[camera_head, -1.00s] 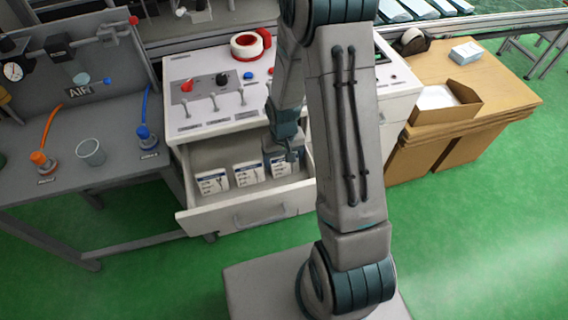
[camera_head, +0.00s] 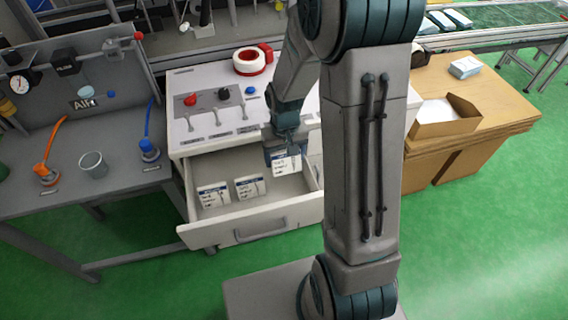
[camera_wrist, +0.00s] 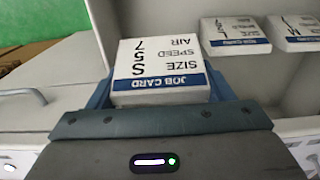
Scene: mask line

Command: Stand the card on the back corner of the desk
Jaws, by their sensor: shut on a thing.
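My gripper (camera_head: 286,150) is shut on a white job card (camera_head: 286,164) with a blue band. In the head view the card is upright, at the right end of the open drawer (camera_head: 262,228) and a little above its floor. Two similar cards stand in the drawer, a left one (camera_head: 213,194) and a middle one (camera_head: 250,187). The white desk top (camera_head: 190,134) is above the drawer; my arm hides its right part.
A red and white tape roll (camera_head: 250,61) lies at the desk's back. Levers and knobs (camera_head: 222,93) occupy its left half. A wooden table (camera_head: 490,95) with an open box (camera_head: 447,117) stands right.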

